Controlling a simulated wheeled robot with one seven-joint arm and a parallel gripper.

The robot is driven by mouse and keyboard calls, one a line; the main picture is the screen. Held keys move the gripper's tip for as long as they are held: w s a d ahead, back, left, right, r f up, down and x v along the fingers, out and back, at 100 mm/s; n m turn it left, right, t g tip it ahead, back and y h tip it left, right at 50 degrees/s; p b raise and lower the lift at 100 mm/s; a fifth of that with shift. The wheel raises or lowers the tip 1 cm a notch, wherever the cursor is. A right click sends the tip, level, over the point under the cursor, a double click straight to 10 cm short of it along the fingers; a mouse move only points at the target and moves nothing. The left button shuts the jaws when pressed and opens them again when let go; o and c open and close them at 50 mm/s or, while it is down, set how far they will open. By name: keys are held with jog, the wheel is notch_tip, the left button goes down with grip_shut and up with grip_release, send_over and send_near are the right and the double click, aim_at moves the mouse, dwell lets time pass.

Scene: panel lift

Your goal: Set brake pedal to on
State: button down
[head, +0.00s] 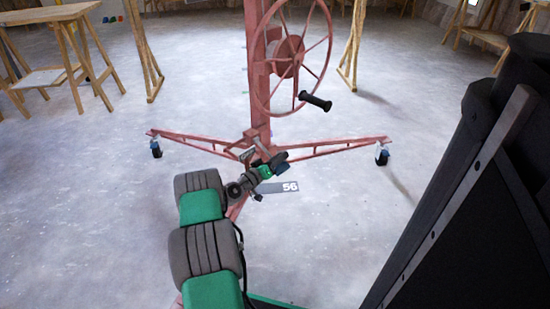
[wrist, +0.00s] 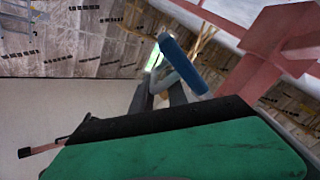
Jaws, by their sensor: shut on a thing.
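The red panel lift (head: 258,90) stands upright ahead of me, with low splayed legs. My gripper (head: 279,160) is low, close in front of the mast's foot, and its jaws are hard to make out there. In the wrist view, my gripper (wrist: 168,92) is shut on a small grey lever with a blue bar, which looks like the brake pedal (wrist: 183,62). The blue bar sits tilted just past the fingertips. My green and black gripper body hides the lower part of that view. The pedal's exact position, on or off, cannot be told.
A large red handwheel (head: 291,58) with a black handle (head: 315,101) is above my arm. Casters (head: 382,156) stand at the leg ends. Wooden trestles (head: 70,45) are at the back left. A dark panel fills the right side. The floor between is clear.

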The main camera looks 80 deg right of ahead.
jog(key=shift+s+a+f, duration=0.35)
jog(key=shift+s+f, duration=0.35)
jog(key=shift+s, duration=0.1)
jog(key=c, duration=1.5)
grip_release()
jog(key=shift+w, duration=0.1)
jog(key=p+v, duration=0.1)
jog(key=v, duration=0.1)
jog(key=r+p+v, duration=0.1)
jog(key=v, duration=0.2)
jog(key=w+v, duration=0.1)
jog(key=v, duration=0.1)
jog(key=shift+a+r+p, duration=0.1)
jog(key=shift+r+p, duration=0.05)
jog(key=shift+p, duration=0.25)
jog(key=shift+w+r, duration=0.1)
jog(key=shift+r, duration=0.05)
